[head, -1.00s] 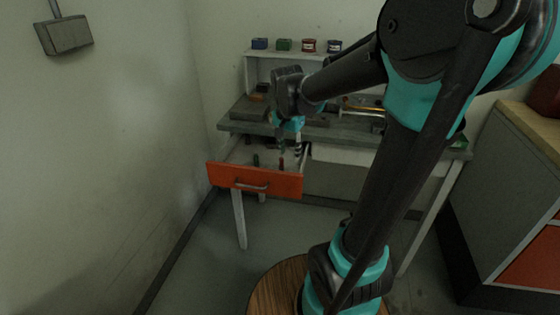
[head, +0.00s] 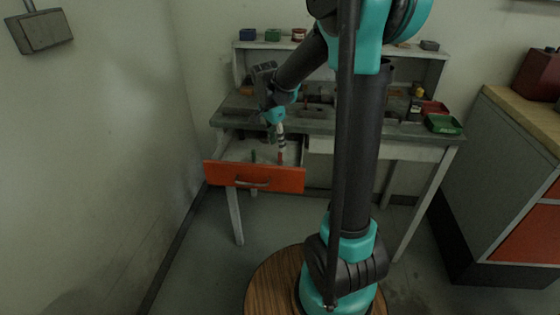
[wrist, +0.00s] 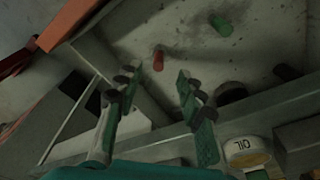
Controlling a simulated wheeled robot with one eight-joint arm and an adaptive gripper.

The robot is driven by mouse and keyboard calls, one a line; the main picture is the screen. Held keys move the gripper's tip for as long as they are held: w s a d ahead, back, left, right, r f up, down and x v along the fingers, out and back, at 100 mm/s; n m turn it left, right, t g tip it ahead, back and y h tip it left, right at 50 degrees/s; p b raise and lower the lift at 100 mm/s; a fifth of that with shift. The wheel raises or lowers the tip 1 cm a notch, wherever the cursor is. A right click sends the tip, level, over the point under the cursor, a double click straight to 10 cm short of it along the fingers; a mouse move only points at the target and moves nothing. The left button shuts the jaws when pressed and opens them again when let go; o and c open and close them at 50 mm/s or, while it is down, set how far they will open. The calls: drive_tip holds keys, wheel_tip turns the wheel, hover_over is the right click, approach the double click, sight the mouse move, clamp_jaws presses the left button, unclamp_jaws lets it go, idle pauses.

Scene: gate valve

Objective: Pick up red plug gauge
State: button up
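The red plug gauge (wrist: 158,60) stands in the open drawer and shows beyond and between my fingertips in the wrist view. It is small in the head view (head: 281,158), just below my gripper (head: 275,134). A green plug gauge (wrist: 222,25) stands apart from it, to the right in the wrist view and to the left in the head view (head: 253,157). My gripper (wrist: 157,76) is open, with its two fingers spread and nothing between them. It appears to be above the rear part of the drawer, apart from the red gauge.
The drawer's orange front (head: 255,178) is pulled out from the grey workbench (head: 400,133). A dark piece (wrist: 287,72) lies at the right in the wrist view. An oil container (wrist: 245,152) is near the bench edge. Green (head: 443,124) and red trays stand at the bench's right.

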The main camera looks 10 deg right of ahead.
sight(280, 153)
drive_tip(key=shift+w+d+f, duration=0.1)
drive_tip(key=shift+d+f, duration=0.1)
drive_tip(key=shift+f, duration=0.9)
drive_tip(key=shift+w+d+f, duration=0.1)
drive_tip(key=shift+d+f, duration=0.15)
drive_tip(key=shift+f, duration=0.9)
drive_tip(key=shift+w+d+f, duration=0.1)
drive_tip(key=shift+d+f, duration=0.1)
drive_tip(key=shift+f, duration=0.9)
clamp_jaws()
